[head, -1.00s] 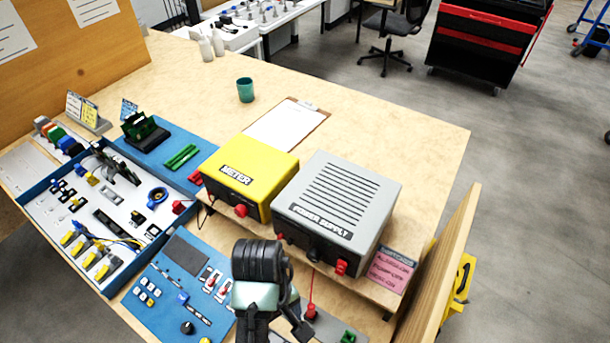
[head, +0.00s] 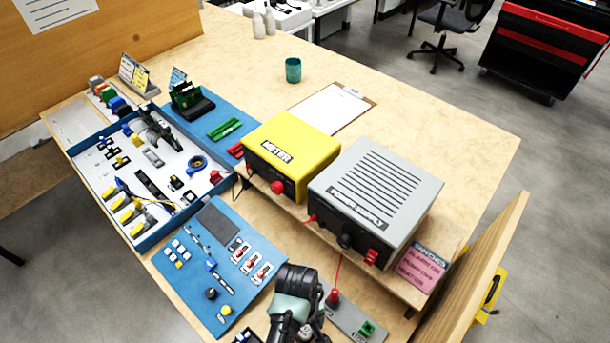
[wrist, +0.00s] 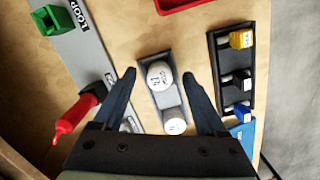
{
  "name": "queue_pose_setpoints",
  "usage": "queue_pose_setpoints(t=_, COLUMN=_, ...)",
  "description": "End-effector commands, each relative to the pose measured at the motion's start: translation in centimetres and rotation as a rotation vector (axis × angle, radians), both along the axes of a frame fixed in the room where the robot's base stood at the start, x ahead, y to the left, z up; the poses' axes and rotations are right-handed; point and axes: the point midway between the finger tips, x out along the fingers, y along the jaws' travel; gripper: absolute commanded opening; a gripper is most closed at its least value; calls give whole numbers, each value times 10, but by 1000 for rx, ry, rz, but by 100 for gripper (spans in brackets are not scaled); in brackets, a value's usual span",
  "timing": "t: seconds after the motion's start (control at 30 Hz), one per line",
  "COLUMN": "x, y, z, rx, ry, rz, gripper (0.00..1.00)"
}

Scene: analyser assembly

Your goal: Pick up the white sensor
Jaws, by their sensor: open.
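Two white round-topped pieces with dark printing stand in a grey holder (wrist: 153,101) in the wrist view. The larger white piece (wrist: 160,76) is level with my fingertips, and the smaller white piece (wrist: 175,126) is nearer my palm. Which one is the white sensor I cannot tell for sure. My gripper (wrist: 159,75) is open, with one dark finger on each side of the holder and nothing held. Whether the fingers are at the pieces' height is unclear. In the head view my arm hides this spot, and the white pieces do not show.
A dark rack (wrist: 232,80) with yellow, black and blue connectors stands close right of my right finger. A red plug (wrist: 78,112) and a green block (wrist: 58,20) are at the left. In the head view, the power supply (head: 376,188) and yellow meter (head: 290,150) stand beyond my arm.

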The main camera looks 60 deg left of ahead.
Motion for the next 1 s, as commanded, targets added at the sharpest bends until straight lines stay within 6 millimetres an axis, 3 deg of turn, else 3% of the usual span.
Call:
queue_pose_setpoints(t=0.2, x=0, y=0, z=-1, rx=1, ry=0, rz=0, gripper=74)
queue_pose_setpoints(t=0.23, x=0, y=0, z=-1, rx=1, ry=0, rz=0, gripper=71)
queue_pose_setpoints(t=0.63, x=0, y=0, z=-1, rx=1, ry=0, rz=0, gripper=0)
queue_pose_setpoints(t=1.0, x=0, y=0, z=1, rx=1, ry=-1, rz=0, gripper=0)
